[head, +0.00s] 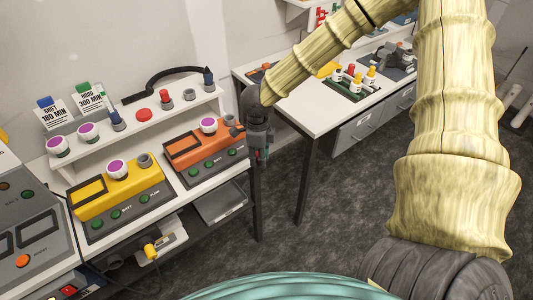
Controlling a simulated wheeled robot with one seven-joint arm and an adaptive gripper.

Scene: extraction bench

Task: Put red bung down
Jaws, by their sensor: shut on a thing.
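My gripper (258,155) hangs pointing down just right of the orange unit (205,148), past the right end of the bench, with dark floor below. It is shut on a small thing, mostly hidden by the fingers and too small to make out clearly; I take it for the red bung. A flat red round piece (144,115) lies on the white raised shelf (92,141). A small red-topped piece (165,95) stands behind it on the same shelf.
Blue-tipped pieces (207,78), grey rings (190,95) and purple-topped jars (88,132) also stand on the shelf. A yellow unit (117,196) stands left of the orange one. A second white table (312,112) with small bottles (353,82) is at the back right.

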